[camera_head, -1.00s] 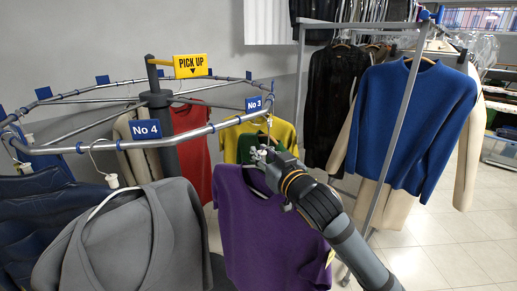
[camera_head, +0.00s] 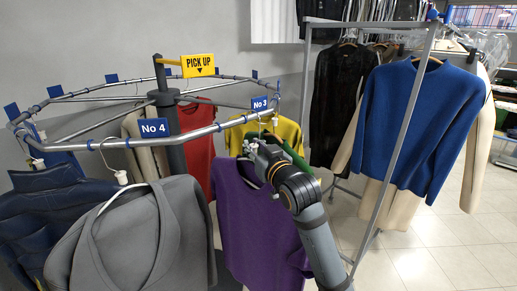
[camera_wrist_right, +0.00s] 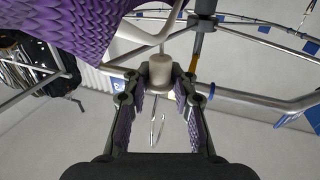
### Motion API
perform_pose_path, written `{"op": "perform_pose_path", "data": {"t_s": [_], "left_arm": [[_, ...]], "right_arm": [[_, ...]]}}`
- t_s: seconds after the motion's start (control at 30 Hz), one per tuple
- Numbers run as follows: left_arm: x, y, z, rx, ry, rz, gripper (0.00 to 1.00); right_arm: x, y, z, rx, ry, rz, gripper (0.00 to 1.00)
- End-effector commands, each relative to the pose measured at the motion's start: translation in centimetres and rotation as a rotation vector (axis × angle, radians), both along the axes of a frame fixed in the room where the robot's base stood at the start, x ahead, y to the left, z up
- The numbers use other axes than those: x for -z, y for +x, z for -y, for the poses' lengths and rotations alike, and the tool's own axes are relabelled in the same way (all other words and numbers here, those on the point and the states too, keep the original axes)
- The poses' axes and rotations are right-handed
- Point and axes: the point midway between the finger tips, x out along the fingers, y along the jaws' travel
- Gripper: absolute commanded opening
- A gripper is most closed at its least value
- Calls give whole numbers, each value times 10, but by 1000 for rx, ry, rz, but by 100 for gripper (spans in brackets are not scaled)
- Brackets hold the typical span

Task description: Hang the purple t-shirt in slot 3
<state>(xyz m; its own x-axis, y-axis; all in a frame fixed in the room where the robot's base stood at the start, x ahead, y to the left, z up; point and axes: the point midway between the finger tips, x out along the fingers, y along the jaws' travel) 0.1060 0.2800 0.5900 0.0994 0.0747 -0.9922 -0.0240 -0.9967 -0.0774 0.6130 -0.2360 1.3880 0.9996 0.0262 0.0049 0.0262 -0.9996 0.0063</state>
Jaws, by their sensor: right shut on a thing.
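The purple t-shirt (camera_head: 247,225) hangs upright on a light hanger below the pick-up rail's front right end. My right gripper (camera_head: 258,146) is shut on the neck of that hanger, just above the collar. In the right wrist view the pale hanger neck (camera_wrist_right: 160,74) sits between the fingers, and the wire hook (camera_wrist_right: 157,130) extends past them. The blue No 3 sign (camera_head: 260,103) stands on the rail (camera_head: 207,129) just above the gripper. The hook is close to the rail; I cannot tell whether it touches or rests on it. My left gripper is out of view.
A grey garment (camera_head: 140,240) hangs at the No 4 sign (camera_head: 154,128), left of the purple shirt. A yellow shirt (camera_head: 288,132) and a red shirt (camera_head: 198,150) hang behind. A rack with a blue sweater (camera_head: 425,125) stands at right.

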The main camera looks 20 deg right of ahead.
Motion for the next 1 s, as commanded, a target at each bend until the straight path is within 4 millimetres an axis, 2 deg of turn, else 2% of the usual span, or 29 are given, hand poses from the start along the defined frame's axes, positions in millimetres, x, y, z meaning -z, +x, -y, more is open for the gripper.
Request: {"op": "perform_pose_path", "data": {"t_s": [0.47,1.0], "left_arm": [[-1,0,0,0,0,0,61],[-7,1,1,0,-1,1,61]], "right_arm": [[-1,0,0,0,-1,2,0],[-2,14,-6,3,6,2,0]]}}
